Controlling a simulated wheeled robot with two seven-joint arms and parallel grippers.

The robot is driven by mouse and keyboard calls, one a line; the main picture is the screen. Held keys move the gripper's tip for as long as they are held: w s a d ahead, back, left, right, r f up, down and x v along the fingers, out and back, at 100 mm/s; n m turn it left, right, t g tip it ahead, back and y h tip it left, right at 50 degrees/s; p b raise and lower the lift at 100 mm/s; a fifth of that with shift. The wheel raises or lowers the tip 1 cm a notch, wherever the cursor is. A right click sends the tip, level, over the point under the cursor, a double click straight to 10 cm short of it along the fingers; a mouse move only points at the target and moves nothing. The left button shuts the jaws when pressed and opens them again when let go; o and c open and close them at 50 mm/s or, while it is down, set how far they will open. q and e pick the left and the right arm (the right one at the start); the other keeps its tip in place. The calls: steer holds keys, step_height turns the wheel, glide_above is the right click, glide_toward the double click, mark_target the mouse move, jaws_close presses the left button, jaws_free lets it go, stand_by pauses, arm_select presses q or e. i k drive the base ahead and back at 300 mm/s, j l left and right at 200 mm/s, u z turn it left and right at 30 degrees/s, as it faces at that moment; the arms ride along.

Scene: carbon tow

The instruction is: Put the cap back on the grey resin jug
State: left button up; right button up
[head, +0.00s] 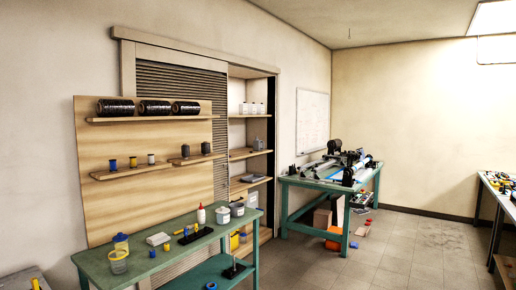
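No jug with its cap off can be made out for certain. On the green bench (180,250) at the lower left, a pale grey tub (222,215) and a similar tub with a dark top (237,209) stand at the right end; either could be the grey resin jug, but they are too small to tell. A white bottle with a red tip (201,214) stands beside them. A loose cap cannot be made out among the small items on the bench. Neither of my grippers is in view.
Blue-topped and clear yellowish containers (118,262) stand at the bench's left end. Shelves with black spools (115,107) hang behind. A second green table (330,182) holds machinery at the back. An orange item (334,238) lies near its legs. The floor (400,255) in the middle is clear.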

mark_target(259, 146)
steer(key=z, duration=0.15)
steer(key=i+l, duration=0.1)
steer(key=i, duration=2.45)
steer(key=i+l, duration=0.1)
steer(key=i, duration=2.4)
steer(key=i+u, duration=0.45)
steer(key=l+u, duration=0.2)
steer(key=l, duration=0.85)
steer(key=i+l+u, duration=0.15)
steer(key=i+l, duration=0.15)
steer(key=i+l+u, duration=0.15)
steer(key=i+l, duration=0.15)
steer(key=l, duration=0.15)
steer(key=i+l+u, duration=0.2)
steer(key=l, duration=0.25)
steer(key=i+l+u, duration=0.15)
steer(key=i+l, duration=0.2)
steer(key=l, duration=0.1)
